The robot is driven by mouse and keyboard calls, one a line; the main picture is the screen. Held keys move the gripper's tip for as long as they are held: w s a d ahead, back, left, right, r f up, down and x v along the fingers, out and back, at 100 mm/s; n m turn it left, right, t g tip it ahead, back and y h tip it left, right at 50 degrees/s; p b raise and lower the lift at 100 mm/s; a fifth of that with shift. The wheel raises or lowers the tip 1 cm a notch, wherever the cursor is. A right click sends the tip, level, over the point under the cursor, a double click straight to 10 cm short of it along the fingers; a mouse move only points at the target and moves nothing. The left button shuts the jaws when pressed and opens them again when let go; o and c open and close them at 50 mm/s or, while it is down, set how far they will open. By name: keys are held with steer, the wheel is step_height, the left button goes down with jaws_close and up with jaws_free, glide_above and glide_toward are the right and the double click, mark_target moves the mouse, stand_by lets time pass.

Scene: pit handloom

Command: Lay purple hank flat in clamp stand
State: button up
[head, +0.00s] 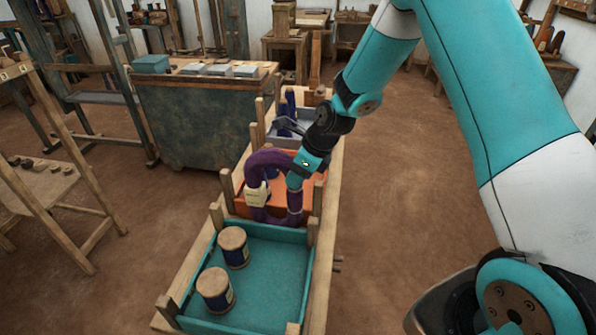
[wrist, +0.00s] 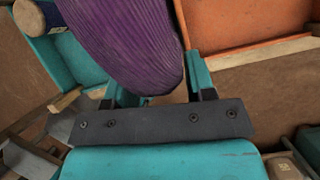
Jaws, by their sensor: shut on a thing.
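The purple hank (head: 262,162) hangs as a thick, curved loop from my gripper (head: 296,178), with a cream label band (head: 257,195) on its left side. My gripper is shut on the hank, above the orange tray in the head view. In the wrist view the ribbed purple hank (wrist: 135,40) fills the space between the two teal fingers of my gripper (wrist: 160,85) and extends up past them. I cannot make out the clamp stand with certainty in either view.
A teal tray (head: 270,285) with two capped dark-blue spools (head: 232,247) lies in front. Behind it are an orange tray (head: 300,205) and a grey tray (head: 285,142) with dark blue things. Wooden posts rise around the trays.

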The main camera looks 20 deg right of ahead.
steer(key=shift+f, duration=0.2)
steer(key=o, duration=1.4)
steer(key=shift+r, duration=0.1)
steer(key=b+v, duration=0.2)
steer(key=v, duration=1)
steer(key=s+a+r+n+g, duration=0.1)
steer(key=s+a+r+n, duration=0.2)
steer(key=s+n, duration=0.6)
steer(key=s+a+r+n+g, duration=0.1)
steer(key=s+a+r+n, duration=0.2)
steer(key=n, duration=1)
steer(key=s+a+r+n+g, duration=0.1)
steer(key=s+a+r+n, duration=0.1)
steer(key=s+a+n, duration=0.4)
steer(key=shift+s+a+r+n, duration=0.15)
steer(key=shift+s+n, duration=0.8)
steer(key=shift+s, duration=0.5)
steer(key=shift+s+a+r+n, duration=0.1)
steer(key=shift+s+n, duration=0.9)
steer(key=shift+s, duration=0.45)
steer(key=shift+s+a+r+n, duration=0.15)
steer(key=shift+s+n, duration=0.8)
steer(key=shift+s, duration=0.5)
